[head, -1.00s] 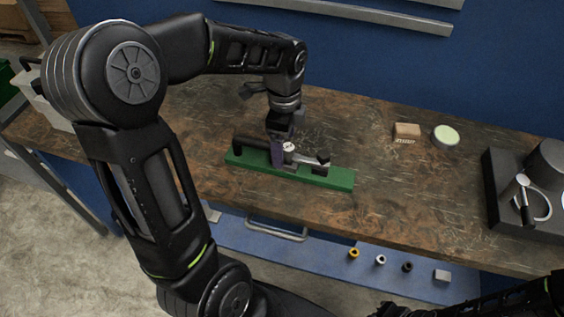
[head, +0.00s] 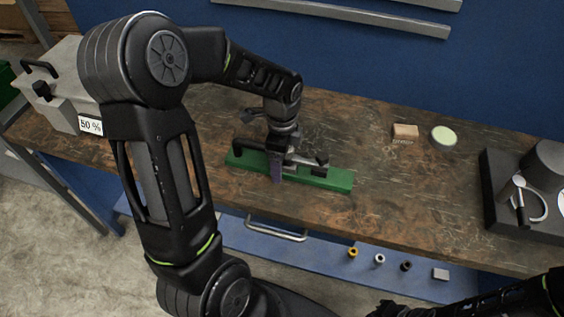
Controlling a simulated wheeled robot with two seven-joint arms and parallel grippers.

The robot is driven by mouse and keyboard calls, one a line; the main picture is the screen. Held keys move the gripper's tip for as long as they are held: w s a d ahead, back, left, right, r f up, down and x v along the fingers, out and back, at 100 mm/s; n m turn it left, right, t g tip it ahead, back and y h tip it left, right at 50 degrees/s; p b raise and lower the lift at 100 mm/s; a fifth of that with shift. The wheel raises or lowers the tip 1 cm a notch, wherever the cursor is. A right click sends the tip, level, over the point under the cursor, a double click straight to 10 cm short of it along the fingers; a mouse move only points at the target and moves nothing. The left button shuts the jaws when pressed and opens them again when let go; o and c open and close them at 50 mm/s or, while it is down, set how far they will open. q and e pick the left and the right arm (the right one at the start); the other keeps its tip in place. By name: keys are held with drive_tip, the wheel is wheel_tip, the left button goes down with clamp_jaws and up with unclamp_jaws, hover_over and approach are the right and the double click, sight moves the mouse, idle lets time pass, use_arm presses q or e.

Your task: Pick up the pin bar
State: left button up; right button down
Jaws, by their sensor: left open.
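A dark and silver bar-like piece (head: 308,161), which I take to be the pin bar, lies along a long green block (head: 335,180) on the workbench. A black curved part (head: 247,146) shows at its left end and a dark upright knob at its right end. My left gripper (head: 277,172) points down over the middle of the piece, its purple-grey finger in front of the green block. It is open. It hides the middle of the piece, so I cannot tell whether the fingers touch it. What seems to be my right gripper (head: 388,309) is partly cut off at the bottom edge.
A grey box labelled 50 % (head: 62,108) stands at the left. A tan block (head: 405,131) and a pale green round dish (head: 443,136) lie at the back. A dark base with a cylinder (head: 508,205) stands at the right. Several small parts lie on the blue shelf below (head: 320,258).

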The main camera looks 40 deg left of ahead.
use_arm(q)
drive_tip(key=shift+c, duration=0.4)
clamp_jaws()
idle(0.8)
drive_tip(key=shift+r, duration=0.1)
